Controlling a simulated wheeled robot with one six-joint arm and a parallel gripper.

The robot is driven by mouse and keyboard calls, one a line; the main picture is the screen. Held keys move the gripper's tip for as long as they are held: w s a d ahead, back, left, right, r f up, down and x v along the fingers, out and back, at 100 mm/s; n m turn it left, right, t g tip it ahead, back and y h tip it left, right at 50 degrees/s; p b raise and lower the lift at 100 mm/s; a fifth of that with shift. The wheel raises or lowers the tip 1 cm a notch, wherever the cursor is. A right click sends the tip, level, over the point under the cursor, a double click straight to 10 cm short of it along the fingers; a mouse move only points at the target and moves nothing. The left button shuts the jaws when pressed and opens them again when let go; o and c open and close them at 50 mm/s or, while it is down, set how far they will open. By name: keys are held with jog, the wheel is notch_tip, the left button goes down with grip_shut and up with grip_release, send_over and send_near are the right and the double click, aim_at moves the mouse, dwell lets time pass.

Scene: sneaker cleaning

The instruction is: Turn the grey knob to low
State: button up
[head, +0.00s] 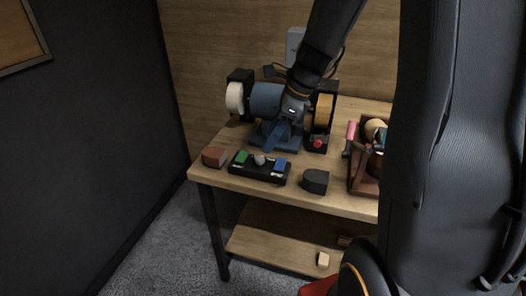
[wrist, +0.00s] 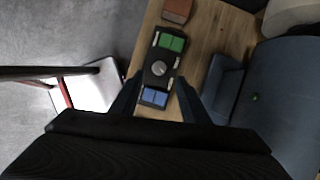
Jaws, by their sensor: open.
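The grey knob (head: 259,160) is on a small black control box (head: 272,178) near the front edge of the bench. It sits between a green block (head: 242,157) and a blue block (head: 280,164). In the wrist view the round knob (wrist: 158,69) shows a light mark on its face, with the green part (wrist: 171,43) above it and the blue part (wrist: 154,97) below. My gripper (wrist: 158,88) is open and empty, its dark fingers on either side of the box's lower part in that view. It appears apart from the knob. Any low label is too small to read.
A bench grinder (head: 266,101) with a white wheel (head: 234,97) and a tan wheel (head: 323,109) stands behind the box. A red-brown block (head: 214,157) is left of it, a dark block (head: 316,181) right. A brown tray (head: 361,181) holds items further right.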

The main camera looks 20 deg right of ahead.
aim_at(260, 157)
jog(key=x, duration=0.6)
jog(key=shift+f, duration=0.25)
jog(key=c, duration=1)
jog(key=shift+n+p, duration=0.35)
jog(key=shift+n, duration=0.05)
jog(key=n+g+p, duration=0.1)
jog(key=n, duration=0.2)
jog(key=shift+w, duration=0.15)
jog(key=n+g+p, duration=0.1)
jog(key=n, duration=0.2)
jog(key=shift+w+n+g+p, duration=0.15)
jog(key=shift+n+g+p, duration=0.15)
jog(key=shift+g, duration=0.1)
jog(key=n+g, duration=0.1)
jog(key=n, duration=0.2)
jog(key=n+g+h, duration=0.1)
jog(key=n, duration=0.2)
jog(key=shift+w+a+p, duration=0.15)
jog(key=shift+w+p, duration=0.1)
jog(key=shift+p, duration=0.15)
jog(key=shift+n, duration=0.4)
